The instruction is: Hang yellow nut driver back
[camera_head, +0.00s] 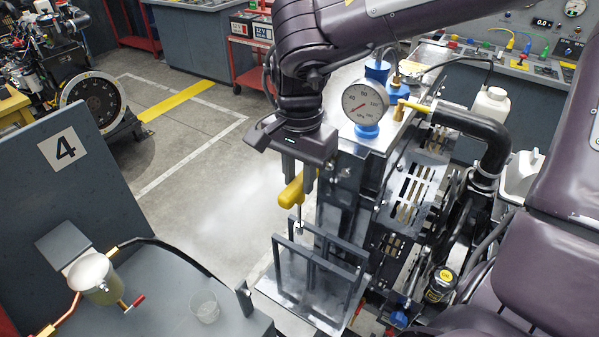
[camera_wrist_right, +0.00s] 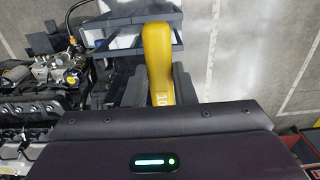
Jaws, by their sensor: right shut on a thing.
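The yellow nut driver (camera_head: 291,190) has a yellow handle and a metal shaft pointing down. My right gripper (camera_head: 298,182) is shut on its handle and holds it above a grey metal rack (camera_head: 318,260) with upright frames. The shaft's lower end is close to the rack's top bar; I cannot tell whether they touch. In the right wrist view the yellow handle (camera_wrist_right: 158,60) sits between the fingers, and part of the grey rack (camera_wrist_right: 120,42) shows beyond it. My left gripper is not in view.
An engine block with a dial gauge (camera_head: 365,103) and a black hose (camera_head: 480,130) stands right of the rack. Open floor lies behind the rack.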

